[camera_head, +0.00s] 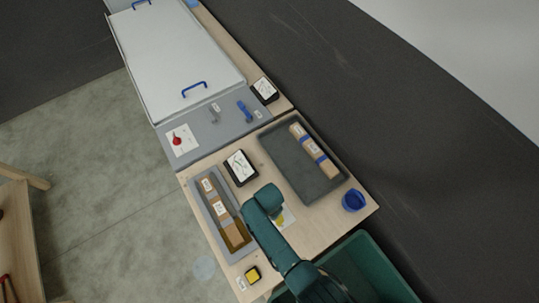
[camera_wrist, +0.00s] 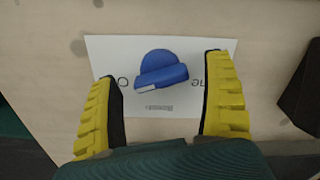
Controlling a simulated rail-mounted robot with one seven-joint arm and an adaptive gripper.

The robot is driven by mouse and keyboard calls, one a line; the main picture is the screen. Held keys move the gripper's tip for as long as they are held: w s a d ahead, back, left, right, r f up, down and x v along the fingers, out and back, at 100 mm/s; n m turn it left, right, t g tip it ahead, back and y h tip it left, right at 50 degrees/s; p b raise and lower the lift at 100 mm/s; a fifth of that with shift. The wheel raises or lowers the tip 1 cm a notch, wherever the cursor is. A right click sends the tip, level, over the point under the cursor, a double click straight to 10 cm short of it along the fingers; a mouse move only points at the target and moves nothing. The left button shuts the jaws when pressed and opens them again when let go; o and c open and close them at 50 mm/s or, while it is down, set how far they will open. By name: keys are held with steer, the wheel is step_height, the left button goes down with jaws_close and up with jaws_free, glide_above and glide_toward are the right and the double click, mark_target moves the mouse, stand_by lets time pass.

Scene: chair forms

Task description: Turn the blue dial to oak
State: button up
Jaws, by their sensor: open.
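In the wrist view the blue dial (camera_wrist: 158,68) is a round knob with a raised bar across it. A white mark shows at the bar's left end, which tips down to the left. The dial sits on a white card (camera_wrist: 205,103) with partly hidden lettering: an "O" at left and "ne" at right, upside down; I cannot read a full word. My gripper (camera_wrist: 162,65) is open, its yellow ribbed fingers on either side of the dial with clear gaps. In the head view my arm hides the dial; only part of the card (camera_head: 287,214) shows beside it.
A grey tray (camera_head: 285,165) with a wrapped box stands behind, and a narrower tray (camera_head: 205,202) with boxes at left. A blue cup (camera_head: 353,200) stands at right. A dark object (camera_wrist: 302,90) lies right of the card. A green bin (camera_head: 375,255) is below.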

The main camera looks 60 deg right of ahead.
step_height(320, 180, up, 12)
stand_by(0.5)
stand_by(0.4)
